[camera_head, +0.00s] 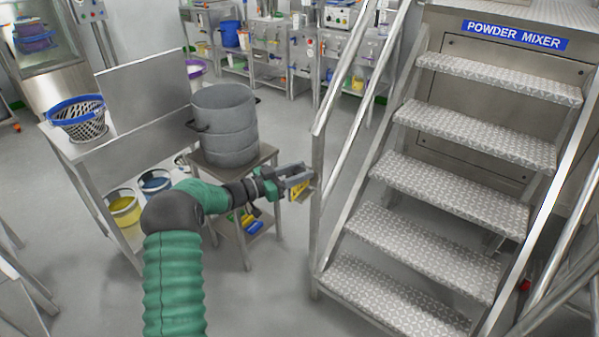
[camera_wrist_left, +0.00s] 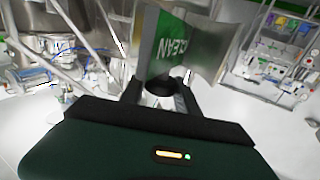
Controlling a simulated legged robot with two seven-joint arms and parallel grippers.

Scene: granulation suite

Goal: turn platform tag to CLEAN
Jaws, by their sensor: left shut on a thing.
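The platform tag (camera_head: 301,189) hangs beside the stair handrail post in the head view, where a small yellow face shows; its lettering is too small to read. My left gripper (camera_head: 291,181) reaches in from the left and is shut on the tag; the exact grip is partly hidden. In the left wrist view the gripper (camera_wrist_left: 160,92) has its fingers at the tag's lower edge. My right gripper is in neither view.
Metal stairs (camera_head: 450,185) with a handrail (camera_head: 355,70) stand right of the gripper, under a POWDER MIXER sign (camera_head: 515,34). A steel drum (camera_head: 226,125) on a small table stands behind my left arm. Floor between the drum table and stairs is clear.

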